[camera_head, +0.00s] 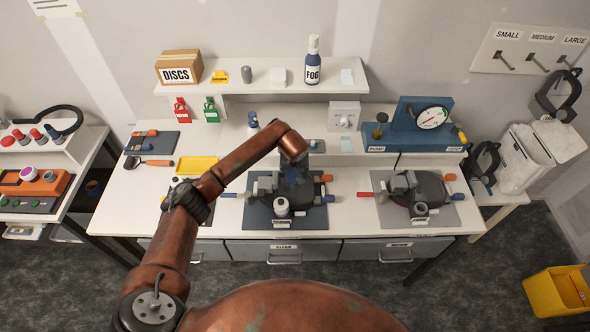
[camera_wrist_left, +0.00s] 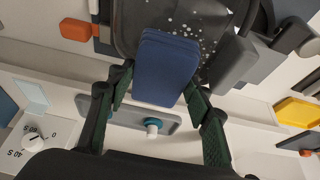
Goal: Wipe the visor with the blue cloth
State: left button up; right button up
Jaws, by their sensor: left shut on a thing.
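My left gripper (camera_head: 291,176) is shut on the blue cloth (camera_wrist_left: 166,62), a thick folded pad between the two green-lined fingers in the left wrist view. The cloth lies over the dark visor (camera_wrist_left: 190,18), which carries scattered white specks. I cannot tell whether the cloth touches the visor. In the head view the visor's mask (camera_head: 307,198) sits on a dark blue-grey mat (camera_head: 262,221), partly hidden under my left gripper. My right gripper is not in view.
A second mask (camera_head: 430,188) sits on a grey mat to the right. A blue gauge unit (camera_head: 408,135) stands behind it. A yellow tray (camera_head: 197,165) and tools lie on the left. A shelf (camera_head: 240,88) overhangs the back. The white bench front between the mats is clear.

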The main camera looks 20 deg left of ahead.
aim_at(294, 178)
pick_arm(q)
jog(key=shift+s, duration=0.1)
jog(key=shift+s+d+r+p, duration=0.1)
jog(key=shift+s+d+p, duration=0.1)
jog(key=shift+s+p, duration=0.3)
jog(key=shift+s+d+r+p, duration=0.1)
jog(key=shift+s+d+p, duration=0.05)
jog(key=shift+s, duration=0.5)
jog(key=shift+s+d+f+p, duration=0.1)
jog(key=shift+s+d+p, duration=0.1)
jog(key=shift+s, duration=0.55)
jog(key=shift+s+d+f+p, duration=0.1)
jog(key=shift+s+d+p, duration=0.1)
jog(key=shift+s, duration=0.5)
jog(key=shift+w+a+f+b, duration=0.15)
jog(key=shift+w+b, duration=0.35)
jog(key=shift+b, duration=0.05)
jog(key=shift+w+a+f+b, duration=0.1)
jog(key=shift+w+b, duration=0.4)
jog(key=shift+b, duration=0.05)
jog(key=shift+w+a+r+b, duration=0.1)
jog(key=shift+w+a+b, duration=0.05)
jog(key=shift+w+b, duration=0.2)
